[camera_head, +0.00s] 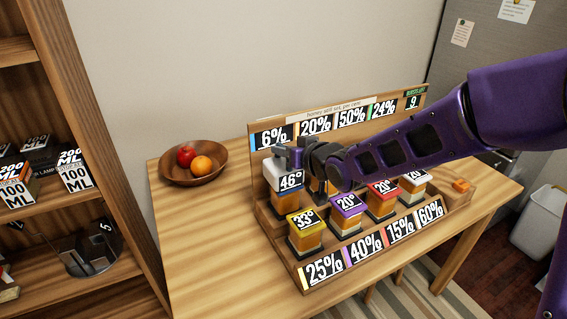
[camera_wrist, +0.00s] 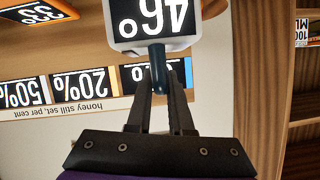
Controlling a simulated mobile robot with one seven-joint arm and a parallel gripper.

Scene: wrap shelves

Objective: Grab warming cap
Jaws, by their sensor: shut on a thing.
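The warming cap (camera_head: 273,173) is a white block with a black "46°" label, at the back left of the wooden stand in the head view. In the wrist view the cap (camera_wrist: 123,43) is upside down at the top, with a dark blue handle (camera_wrist: 158,68) pointing toward me. My gripper (camera_head: 298,158) is at the cap's right side in the head view. In the wrist view my gripper (camera_wrist: 159,88) has its two dark fingers shut on the handle. My gripper partly hides the stand behind it. I cannot tell whether the cap rests on the stand or is raised.
The wooden stand (camera_head: 277,233) holds several honey jars with coloured lids, such as a yellow "33°" jar (camera_head: 306,240), close to the cap. A fruit bowl (camera_head: 216,168) is at the table's back left. A shelf unit (camera_head: 113,190) stands left. The table's left part is clear.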

